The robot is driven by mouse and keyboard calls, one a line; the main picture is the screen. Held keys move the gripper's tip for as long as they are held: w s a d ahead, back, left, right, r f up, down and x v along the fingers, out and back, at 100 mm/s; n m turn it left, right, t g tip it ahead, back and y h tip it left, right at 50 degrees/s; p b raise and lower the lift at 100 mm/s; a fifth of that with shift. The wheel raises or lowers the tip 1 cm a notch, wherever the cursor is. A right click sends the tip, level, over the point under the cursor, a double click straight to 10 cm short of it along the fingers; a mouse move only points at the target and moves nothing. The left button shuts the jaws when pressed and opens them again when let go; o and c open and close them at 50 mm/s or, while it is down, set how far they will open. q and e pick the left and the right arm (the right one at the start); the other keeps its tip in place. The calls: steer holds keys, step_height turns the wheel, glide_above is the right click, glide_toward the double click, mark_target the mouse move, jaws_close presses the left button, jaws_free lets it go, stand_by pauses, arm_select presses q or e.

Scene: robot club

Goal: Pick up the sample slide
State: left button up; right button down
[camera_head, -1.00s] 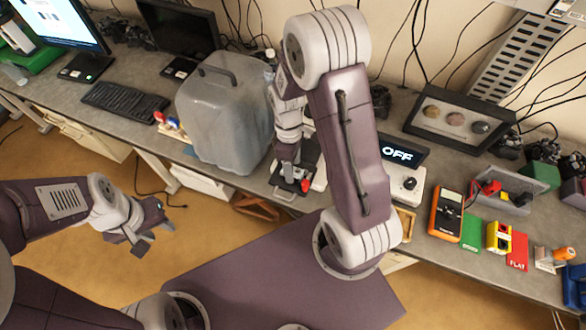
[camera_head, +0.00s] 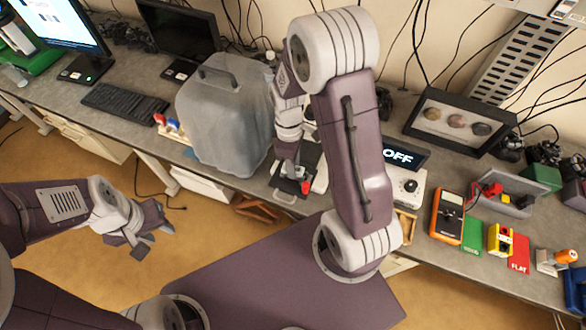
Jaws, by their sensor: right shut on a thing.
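My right gripper (camera_head: 294,178) points down over a small black-topped device (camera_head: 283,182) at the bench's front edge, just right of the grey translucent container. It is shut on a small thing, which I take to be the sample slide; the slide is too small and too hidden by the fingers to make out. A small red part (camera_head: 306,186) shows beside the fingertips. My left gripper (camera_head: 153,241) is open and empty, over the floor in front of the bench.
The grey container (camera_head: 222,125) stands close left of my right gripper. A white device with an OFF display (camera_head: 404,155) stands to its right. Further right are an orange multimeter (camera_head: 448,216), a green card (camera_head: 471,235) and a yellow device (camera_head: 499,239).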

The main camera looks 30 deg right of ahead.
steer(key=shift+r, duration=0.9)
steer(key=s+a+r+b, duration=0.2)
steer(key=s+a+r, duration=0.2)
steer(key=s+r, duration=0.5)
steer(key=s+d+f+m+t+h+p, duration=0.1)
steer(key=d+f+p, duration=0.15)
steer(key=d, duration=0.75)
steer(key=w+a+f, duration=0.2)
steer(key=w, duration=0.1)
steer(key=w+a+f+p, duration=0.1)
steer(key=w+a+f, duration=0.1)
steer(key=w, duration=0.1)
steer(key=w+a+f, duration=0.1)
steer(key=w+f, duration=0.1)
steer(key=w, duration=0.2)
steer(key=shift+a+f+p, duration=0.3)
steer(key=shift+a, duration=0.1)
steer(key=shift+s+f, duration=0.1)
steer(key=shift+f, duration=0.1)
step_height(320, 180, down, 3)
steer(key=shift+s+r, duration=0.1)
steer(key=shift+f, duration=0.4)
steer(key=shift+w, duration=0.3)
steer(key=shift+s+f, duration=0.15)
steer(key=shift+f, duration=0.05)
steer(key=c, duration=1.3)
jaws_free()
steer(key=shift+o, duration=0.8)
